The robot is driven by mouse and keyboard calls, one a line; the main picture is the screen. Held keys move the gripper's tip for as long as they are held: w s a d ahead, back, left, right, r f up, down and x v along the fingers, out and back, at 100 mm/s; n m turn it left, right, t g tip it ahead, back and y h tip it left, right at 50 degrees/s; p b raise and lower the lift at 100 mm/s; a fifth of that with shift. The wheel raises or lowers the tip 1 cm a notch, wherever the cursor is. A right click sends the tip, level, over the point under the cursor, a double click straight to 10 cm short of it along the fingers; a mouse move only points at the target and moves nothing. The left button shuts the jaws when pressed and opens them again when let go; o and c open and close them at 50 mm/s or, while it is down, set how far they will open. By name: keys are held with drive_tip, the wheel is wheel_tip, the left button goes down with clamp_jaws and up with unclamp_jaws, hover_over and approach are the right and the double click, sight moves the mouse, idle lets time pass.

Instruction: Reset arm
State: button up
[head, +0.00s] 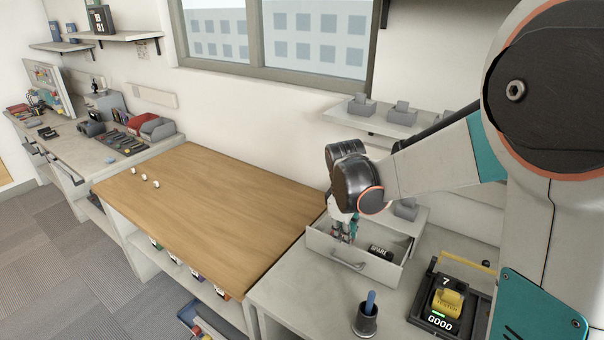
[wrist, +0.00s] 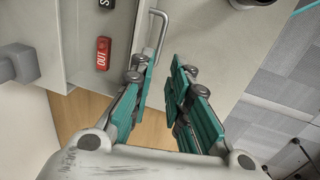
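My gripper (head: 345,238) hangs low at the left end of an open grey drawer (head: 347,268), its teal fingers pointing down. In the wrist view my gripper (wrist: 164,70) is open, with a clear gap between the fingers and nothing held. The drawer's bar handle (wrist: 160,28) shows just beyond the fingertips there. A red OUT label (wrist: 103,52) lies inside the drawer; in the head view a black SPARE label (head: 380,252) shows in it. Whether the fingers touch the drawer cannot be told.
A black tray holds a yellow radio (head: 447,301) marked GOOD at right. A dark cup (head: 366,320) with a blue item stands in front of the drawer. The wooden table (head: 210,205) at left is mostly clear, with three small white pieces. A shelf (head: 375,122) is behind my arm.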

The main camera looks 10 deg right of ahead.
drive_tip(key=s+a+r+m+t, duration=0.1)
drive_tip(key=s+r+m+t, duration=0.1)
drive_tip(key=s, duration=0.5)
drive_tip(key=s+a+r+m+t+y, duration=0.1)
drive_tip(key=s+r+m+t, duration=0.1)
drive_tip(key=s+r+m, duration=0.2)
drive_tip(key=s+a+r+m+t, duration=0.1)
drive_tip(key=s+r+m, duration=0.2)
drive_tip(key=s, duration=0.7)
drive_tip(key=shift+s+a+r+t, duration=0.25)
drive_tip(key=shift+s+r+t, duration=0.15)
drive_tip(key=shift+r, duration=0.4)
